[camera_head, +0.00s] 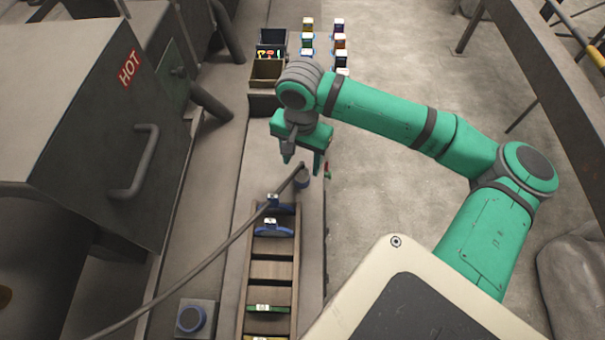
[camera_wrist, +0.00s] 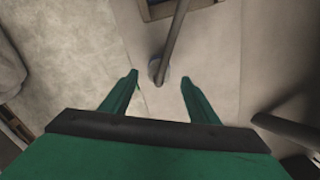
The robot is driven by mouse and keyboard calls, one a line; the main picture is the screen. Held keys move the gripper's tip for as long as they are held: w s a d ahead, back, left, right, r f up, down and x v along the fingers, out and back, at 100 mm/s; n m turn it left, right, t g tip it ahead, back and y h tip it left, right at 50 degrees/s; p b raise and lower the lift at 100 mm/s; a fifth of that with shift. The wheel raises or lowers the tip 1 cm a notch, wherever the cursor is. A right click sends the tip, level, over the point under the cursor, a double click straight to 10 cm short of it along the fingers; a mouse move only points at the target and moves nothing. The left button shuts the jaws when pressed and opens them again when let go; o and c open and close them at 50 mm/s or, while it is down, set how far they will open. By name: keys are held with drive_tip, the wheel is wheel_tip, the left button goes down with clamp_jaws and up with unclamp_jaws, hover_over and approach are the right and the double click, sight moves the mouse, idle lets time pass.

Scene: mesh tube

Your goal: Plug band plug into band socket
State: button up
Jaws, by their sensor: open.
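A dark cable (camera_head: 222,248) runs from the lower left up to a small round grey-blue plug (camera_head: 303,182), which I take as the band plug. In the wrist view the plug (camera_wrist: 160,72) shows beneath the cable end, between and beyond my fingertips. My gripper (camera_head: 302,163) is open above the plug, one finger on each side of the cable; its fingers also show in the wrist view (camera_wrist: 158,79). A square grey block with a round blue-ringed face (camera_head: 192,318) sits at the lower left; it looks like a socket, but I cannot confirm it is the band socket.
A wooden rack (camera_head: 271,270) with blue and green labelled pieces stands just in front of the plug. A large grey box marked HOT (camera_head: 110,110) with a handle stands left. An open box (camera_head: 267,72) and small coloured blocks (camera_head: 340,41) lie at the back.

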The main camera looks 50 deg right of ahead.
sight(301, 172)
drive_tip(key=shift+f, duration=0.35)
drive_tip(key=shift+w+a+f, duration=0.1)
drive_tip(key=shift+w+f, duration=0.05)
drive_tip(key=f, duration=0.4)
drive_tip(key=shift+s+f, duration=0.2)
drive_tip(key=shift+f, duration=0.05)
drive_tip(key=shift+s+d+f, duration=0.15)
drive_tip(key=shift+d+f, duration=0.1)
drive_tip(key=shift+f, duration=0.1)
drive_tip(key=shift+a, duration=0.1)
drive_tip(key=c, duration=1.1)
